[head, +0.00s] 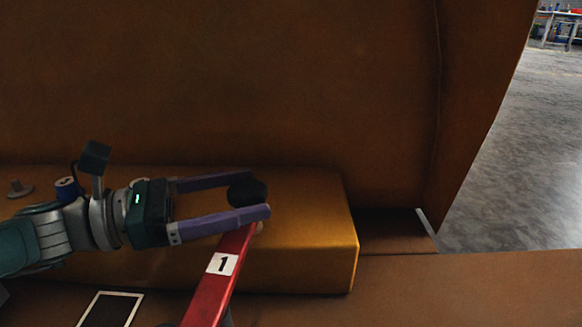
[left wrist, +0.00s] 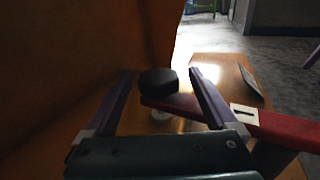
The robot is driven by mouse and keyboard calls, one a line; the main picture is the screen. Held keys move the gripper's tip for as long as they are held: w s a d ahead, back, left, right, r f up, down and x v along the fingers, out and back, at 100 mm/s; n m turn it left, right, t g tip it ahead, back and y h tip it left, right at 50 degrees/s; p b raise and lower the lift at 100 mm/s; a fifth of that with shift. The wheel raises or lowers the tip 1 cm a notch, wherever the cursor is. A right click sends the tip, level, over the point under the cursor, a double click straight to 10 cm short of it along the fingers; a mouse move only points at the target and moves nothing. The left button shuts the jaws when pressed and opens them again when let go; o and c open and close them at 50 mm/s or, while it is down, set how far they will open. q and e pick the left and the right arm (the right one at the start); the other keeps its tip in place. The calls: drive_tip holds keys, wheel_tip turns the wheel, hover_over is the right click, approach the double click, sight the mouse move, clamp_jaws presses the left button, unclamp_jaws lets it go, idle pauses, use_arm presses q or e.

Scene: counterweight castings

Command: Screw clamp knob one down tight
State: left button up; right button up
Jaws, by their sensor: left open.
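Clamp knob one is a black round knob (head: 248,190) at the end of a red clamp arm (head: 213,285) that bears a white label "1" (head: 222,264). My left gripper (head: 257,194) is open, with its two purple fingers on either side of the knob. In the left wrist view, the knob (left wrist: 158,81) shows between the spread fingers (left wrist: 162,75), with the red arm (left wrist: 180,104) running right from under it. A gap shows beside the knob there; I cannot tell whether either finger touches it. My right gripper is not in view.
The clamp arm reaches over an ochre casting block (head: 310,240). A tall brown casting wall (head: 230,80) rises close behind. A grey stud (head: 19,188) stands at the far left. A dark square with a pale border (head: 110,309) lies in front. Open concrete floor (head: 520,170) is at the right.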

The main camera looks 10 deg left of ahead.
use_arm(q)
drive_tip(key=p+v, duration=0.1)
drive_tip(key=v, duration=0.9)
drive_tip(key=shift+d, duration=0.1)
